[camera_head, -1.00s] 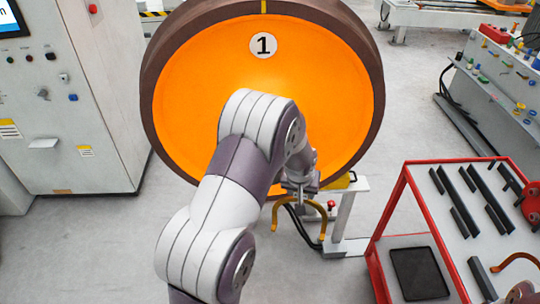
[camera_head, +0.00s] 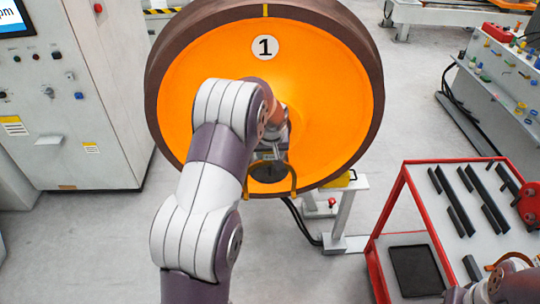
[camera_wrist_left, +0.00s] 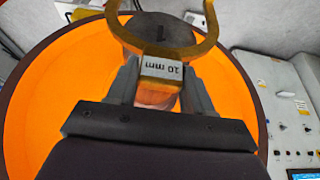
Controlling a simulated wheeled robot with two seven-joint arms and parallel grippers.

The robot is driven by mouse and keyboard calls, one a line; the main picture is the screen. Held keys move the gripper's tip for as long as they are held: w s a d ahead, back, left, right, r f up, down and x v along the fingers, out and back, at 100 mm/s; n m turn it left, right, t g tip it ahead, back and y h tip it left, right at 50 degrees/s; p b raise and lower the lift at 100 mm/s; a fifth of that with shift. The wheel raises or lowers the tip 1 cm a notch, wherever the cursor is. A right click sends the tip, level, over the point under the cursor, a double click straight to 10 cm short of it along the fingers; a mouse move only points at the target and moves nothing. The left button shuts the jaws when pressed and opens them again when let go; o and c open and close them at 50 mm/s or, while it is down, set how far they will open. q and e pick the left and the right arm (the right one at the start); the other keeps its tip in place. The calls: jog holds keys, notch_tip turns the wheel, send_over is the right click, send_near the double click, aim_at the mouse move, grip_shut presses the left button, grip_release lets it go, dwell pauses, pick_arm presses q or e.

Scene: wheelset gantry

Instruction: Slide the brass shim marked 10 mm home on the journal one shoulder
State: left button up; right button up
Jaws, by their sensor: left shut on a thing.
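The brass shim (camera_wrist_left: 162,52) is a fork with a white "10 mm" label, upside down in the left wrist view. My left gripper (camera_wrist_left: 158,85) is shut on its labelled base. In the head view the left gripper (camera_head: 272,148) is in front of the orange wheel (camera_head: 325,110), with the shim's prongs (camera_head: 293,180) pointing down.
A red-framed cart (camera_head: 412,192) with dark bars and a black tray (camera_head: 415,270) stands at right. A brass curved piece (camera_head: 513,258) is beside my right arm at its edge. A control cabinet (camera_head: 75,95) stands left. Grey floor lies between.

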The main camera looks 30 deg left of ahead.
pick_arm(q)
jog(key=shift+w+a, duration=0.6)
jog(key=shift+w, duration=0.3)
dwell(1.0)
jog(key=shift+w+a, duration=0.15)
jog(key=shift+w, duration=0.15)
dwell(0.4)
jog(key=shift+r+b, duration=0.1)
jog(key=shift+b, duration=0.35)
dwell(2.9)
dwell(2.1)
